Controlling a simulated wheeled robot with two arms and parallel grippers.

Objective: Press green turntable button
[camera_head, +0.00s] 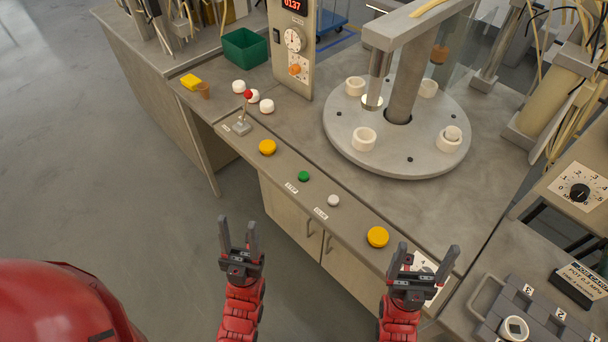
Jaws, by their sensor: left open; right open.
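The green button (303,176) is a small round button on the front strip of the bench, with a small label beside it. The round grey turntable (350,118) lies behind it on the bench and carries several white ring-shaped holders. My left gripper (238,236) is open and empty, in front of the bench, left of and nearer than the green button. My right gripper (423,262) is open and empty near the bench's front edge, right of the green button and close to the right yellow button.
A yellow button (267,147), a white button (333,200) and another yellow button (377,237) share the front strip. A red-topped lever (243,126) stands at its left end. A control box (293,50) and green bin (245,47) stand farther back. Floor at left is clear.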

